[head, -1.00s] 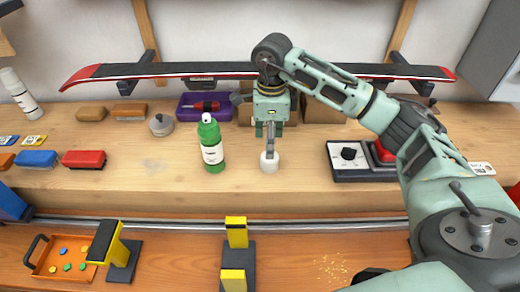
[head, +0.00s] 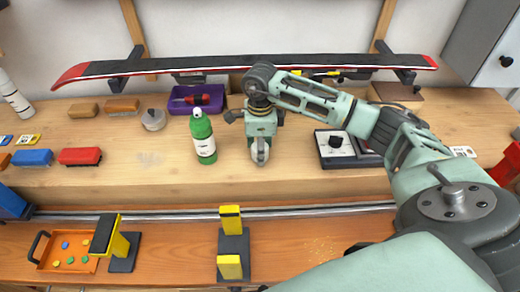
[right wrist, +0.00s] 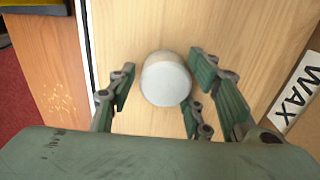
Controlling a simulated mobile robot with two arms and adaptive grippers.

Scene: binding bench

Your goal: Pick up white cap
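The white cap (right wrist: 166,80) is a short pale cylinder standing on the wooden bench (right wrist: 135,25), seen from above in the right wrist view. In the head view my right gripper (head: 260,155) points down over the bench and mostly hides the cap. My left gripper is not in view.
A green bottle (head: 203,138) stands just left of the gripper. A purple tray (head: 183,104) is behind it, and a grey and black box with a dial (head: 334,142) is to the right. A ski (head: 220,62) lies across supports behind.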

